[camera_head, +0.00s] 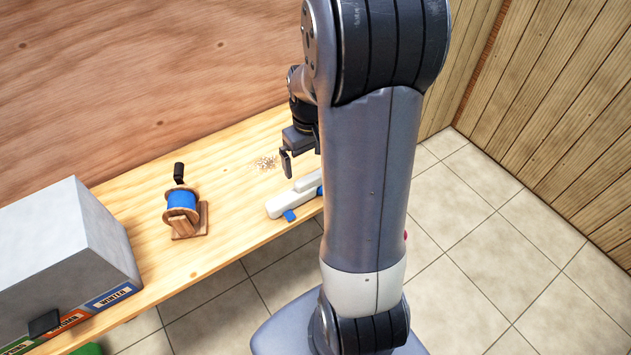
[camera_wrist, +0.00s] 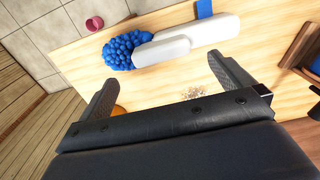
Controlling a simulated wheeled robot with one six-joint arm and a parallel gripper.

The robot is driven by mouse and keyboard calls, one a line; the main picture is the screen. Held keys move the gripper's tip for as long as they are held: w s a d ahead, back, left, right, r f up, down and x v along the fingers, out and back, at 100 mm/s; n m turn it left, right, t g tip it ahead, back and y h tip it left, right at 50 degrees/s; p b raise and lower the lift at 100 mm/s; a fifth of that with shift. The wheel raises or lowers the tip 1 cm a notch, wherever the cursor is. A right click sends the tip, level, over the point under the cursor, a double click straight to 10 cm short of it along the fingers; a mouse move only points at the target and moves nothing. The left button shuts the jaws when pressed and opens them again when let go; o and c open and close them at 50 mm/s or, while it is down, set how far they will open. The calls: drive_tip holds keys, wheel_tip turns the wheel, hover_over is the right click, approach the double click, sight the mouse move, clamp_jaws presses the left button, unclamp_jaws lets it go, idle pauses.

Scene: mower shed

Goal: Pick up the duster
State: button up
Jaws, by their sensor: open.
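The duster (camera_wrist: 190,40) lies on the wooden bench in the wrist view, with a white body, a round bumpy blue head (camera_wrist: 125,51) and a blue tab at the other end. In the head view, the duster (camera_head: 288,199) lies near the bench's front edge, partly hidden behind my arm. My gripper (camera_wrist: 172,80) is open and empty, its two dark fingers apart and short of the duster in the wrist view. In the head view, my gripper (camera_head: 287,163) is over the bench, behind the duster, with part of it hidden by my arm.
A blue spool on a wooden stand (camera_head: 183,208) is left of the duster on the bench (camera_head: 165,268). A large grey box (camera_head: 65,240) with coloured labels stands further left. A small patch of shavings (camera_head: 266,162) lies near my gripper. The tiled floor (camera_head: 500,260) is clear at right.

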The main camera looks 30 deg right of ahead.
sight(311, 176)
drive_tip(key=shift+f+p, duration=0.4)
drive_tip(key=shift+f, duration=2.4)
drive_tip(key=shift+c, duration=0.3)
drive_tip(key=c, duration=1.1)
drive_tip(key=shift+c, duration=0.2)
wheel_tip(311, 176, up, 10)
